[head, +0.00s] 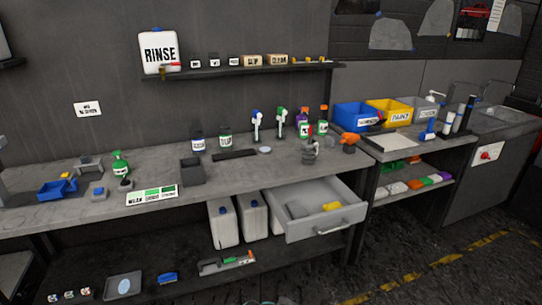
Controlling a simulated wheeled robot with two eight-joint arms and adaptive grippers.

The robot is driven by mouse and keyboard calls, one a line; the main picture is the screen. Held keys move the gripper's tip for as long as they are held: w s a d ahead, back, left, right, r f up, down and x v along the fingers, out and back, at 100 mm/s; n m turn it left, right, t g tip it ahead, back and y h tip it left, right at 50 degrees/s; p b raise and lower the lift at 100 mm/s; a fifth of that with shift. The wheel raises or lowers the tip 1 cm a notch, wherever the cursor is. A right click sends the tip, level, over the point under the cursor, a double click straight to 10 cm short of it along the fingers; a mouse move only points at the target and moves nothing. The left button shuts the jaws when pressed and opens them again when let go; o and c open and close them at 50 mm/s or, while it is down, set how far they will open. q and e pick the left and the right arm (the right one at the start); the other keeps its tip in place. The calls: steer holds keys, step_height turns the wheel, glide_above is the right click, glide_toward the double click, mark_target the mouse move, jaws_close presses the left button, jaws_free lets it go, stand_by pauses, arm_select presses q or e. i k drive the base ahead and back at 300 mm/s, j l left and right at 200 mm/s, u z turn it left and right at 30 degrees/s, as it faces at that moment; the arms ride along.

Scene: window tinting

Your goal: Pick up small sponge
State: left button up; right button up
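A small yellow block (331,206), which looks like a sponge, lies in the open grey drawer (345,221) under the workbench. A larger grey item (300,210) lies beside it on the left. Another small yellow piece (66,175) is at the left of the bench, by a blue tray (52,190). These are too small for me to tell for certain which is the small sponge. Neither of my grippers is in view.
The grey workbench (240,179) holds spray bottles, a dark box (192,171) and a labelled strip (152,195). White jugs (223,222) stand left of the drawer. Blue (352,115) and yellow (392,111) bins sit on the right-hand bench. The floor in front of the drawer is clear.

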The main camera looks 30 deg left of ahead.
mark_target(333, 206)
steer(key=i+j+z, duration=0.2)
steer(key=z, duration=0.25)
steer(key=i+j+z, duration=0.1)
steer(key=j+z, duration=0.3)
steer(key=i+j, duration=0.15)
steer(key=j, duration=0.35)
steer(key=i+j+z, duration=0.15)
steer(key=j, duration=0.35)
steer(key=i+j, duration=0.1)
steer(key=j, duration=0.45)
steer(key=i+j+z, duration=0.15)
steer(key=j, duration=0.9)
